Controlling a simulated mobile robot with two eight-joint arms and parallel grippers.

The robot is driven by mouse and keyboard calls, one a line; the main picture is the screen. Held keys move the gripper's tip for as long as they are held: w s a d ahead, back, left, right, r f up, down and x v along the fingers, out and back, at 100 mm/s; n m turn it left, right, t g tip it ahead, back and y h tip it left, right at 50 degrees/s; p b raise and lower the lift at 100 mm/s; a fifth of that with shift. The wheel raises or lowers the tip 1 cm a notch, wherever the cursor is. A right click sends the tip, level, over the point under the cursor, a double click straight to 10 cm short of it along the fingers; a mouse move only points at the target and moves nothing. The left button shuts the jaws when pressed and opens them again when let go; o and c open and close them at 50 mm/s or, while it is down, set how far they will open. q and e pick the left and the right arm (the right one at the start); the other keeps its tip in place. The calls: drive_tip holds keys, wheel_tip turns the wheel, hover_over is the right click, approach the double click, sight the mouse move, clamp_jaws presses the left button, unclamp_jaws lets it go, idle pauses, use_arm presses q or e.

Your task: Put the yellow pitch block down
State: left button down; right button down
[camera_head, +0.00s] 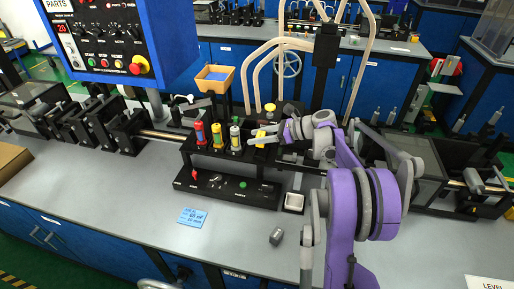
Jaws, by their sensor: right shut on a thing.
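The yellow pitch block (260,138) is a small yellow piece just right of the row of coloured cylinders. My right gripper (265,136) is shut on it, with the fingers pointing left. The block is partly hidden by the fingers. It appears level with the top of the black rack (214,158); I cannot tell whether it touches anything.
Red (199,133), yellow (217,136) and grey (235,138) cylinders stand in the rack close left of the gripper. A black panel (225,189) lies in front. A white-rimmed tray (294,202), blue card (192,217) and grey block (276,236) lie on the bench.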

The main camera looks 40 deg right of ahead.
drive_tip(key=shift+f, duration=2.2)
drive_tip(key=c, duration=0.8)
unclamp_jaws()
drive_tip(key=shift+f, duration=0.15)
drive_tip(key=shift+o, duration=1)
